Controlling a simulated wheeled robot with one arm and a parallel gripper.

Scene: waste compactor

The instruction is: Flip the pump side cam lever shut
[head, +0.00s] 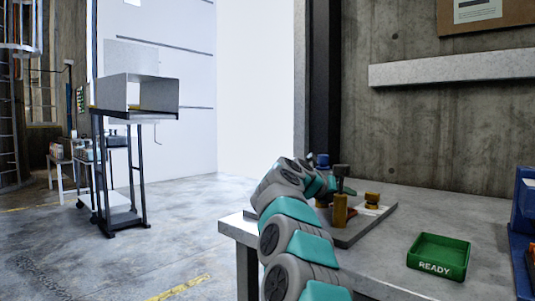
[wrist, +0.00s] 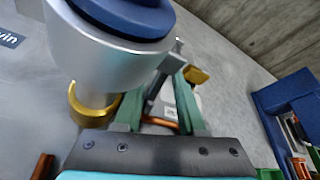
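In the wrist view a silver coupling body (wrist: 110,50) with a blue top fills the upper left. A curved brass piece (wrist: 90,108) sits at its lower left, and a yellow lever-like piece (wrist: 196,75) stands to the right. I cannot tell which piece is the pump side cam lever. My gripper (wrist: 165,85) is beside the coupling, its green-grey fingers apart; the coupling partly hides the left one. A copper-orange bar (wrist: 160,122) shows between the fingers, with no clear grip on it. In the head view my gripper (head: 329,184) is among the fittings, its fingertips mostly hidden.
A grey base plate (head: 362,229) on the bench carries a gold post (head: 340,211) and a small gold fitting (head: 372,201). A green READY tray (head: 438,257) and a blue bin (head: 524,225) stand to the right. A wheeled cart (head: 122,215) stands far left.

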